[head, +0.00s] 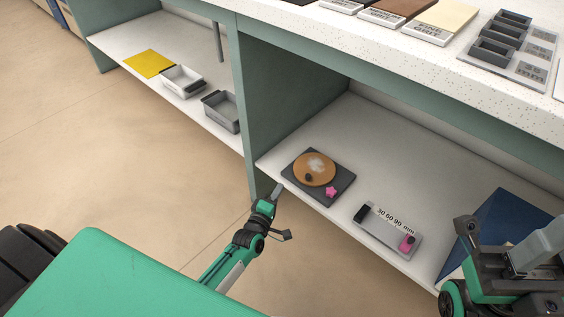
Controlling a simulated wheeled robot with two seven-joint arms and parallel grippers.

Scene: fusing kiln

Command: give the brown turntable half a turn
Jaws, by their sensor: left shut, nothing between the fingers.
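The brown turntable (314,168) is a round disc on a dark square base (335,188) on the low shelf under the counter. A pale patch marks its top, a dark round knob sits near its front edge, and a pink flower-shaped piece (331,192) lies on the base's front right corner. My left gripper (278,191) is shut and empty, just in front of and left of the base, apart from the disc. My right gripper (540,250) is at the lower right, away from the turntable; its fingertips are hard to make out.
A grey block marked 30 60 90 (388,230) with a pink piece lies right of the turntable. A dark blue panel (506,225) stands farther right. A green upright (254,110) divides the shelves; grey and white bins sit left of it. The counter overhangs the shelf.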

